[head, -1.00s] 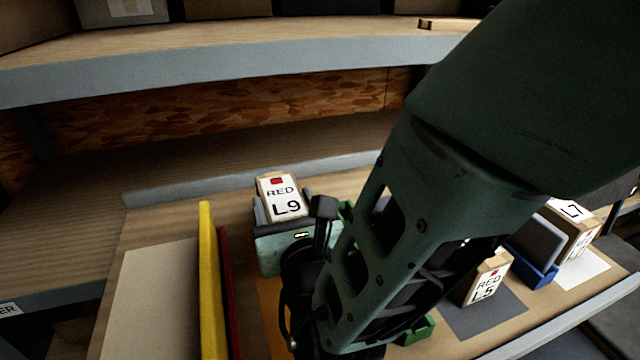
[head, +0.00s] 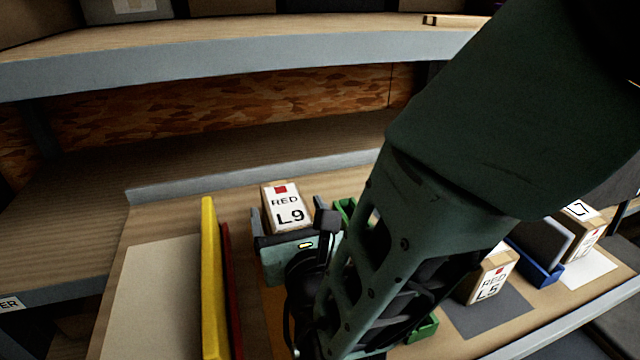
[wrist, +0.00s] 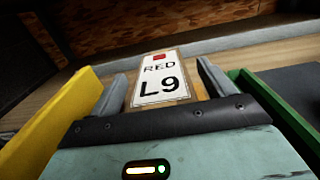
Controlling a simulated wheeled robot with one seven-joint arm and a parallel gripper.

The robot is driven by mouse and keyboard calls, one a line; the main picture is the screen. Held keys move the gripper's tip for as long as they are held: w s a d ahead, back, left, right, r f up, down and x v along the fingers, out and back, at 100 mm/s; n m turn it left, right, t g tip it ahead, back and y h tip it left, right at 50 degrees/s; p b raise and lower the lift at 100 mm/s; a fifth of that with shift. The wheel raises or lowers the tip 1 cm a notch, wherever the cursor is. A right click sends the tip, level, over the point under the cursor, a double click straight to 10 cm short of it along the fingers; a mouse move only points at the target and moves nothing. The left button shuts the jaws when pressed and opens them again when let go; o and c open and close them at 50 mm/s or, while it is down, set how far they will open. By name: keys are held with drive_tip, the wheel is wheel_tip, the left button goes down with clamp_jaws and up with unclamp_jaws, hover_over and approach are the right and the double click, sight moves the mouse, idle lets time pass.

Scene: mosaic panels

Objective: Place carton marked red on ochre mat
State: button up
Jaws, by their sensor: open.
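The carton marked RED L9 (head: 287,209) has a white label with a red square. It stands in the bay right of the red divider. In the wrist view the carton (wrist: 160,82) is between the fingers of my gripper (wrist: 160,92), with a gap on each side. My gripper (head: 288,216) is open around it in the head view. The ochre mat (head: 272,312) shows as a strip beside my gripper. The carton's base is hidden by my gripper, so I cannot tell whether it rests on the mat.
A yellow divider (head: 209,285) and red divider (head: 230,290) stand left of my gripper; a green one (wrist: 275,105) stands right. Another RED carton, L5 (head: 487,279), stands on a grey mat (head: 500,318). A blue divider (head: 543,272) and carton L7 (head: 580,235) are farther right. The pale mat (head: 155,300) is empty.

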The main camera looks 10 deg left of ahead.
drive_tip(key=v, duration=1.2)
drive_tip(key=shift+s, duration=0.1)
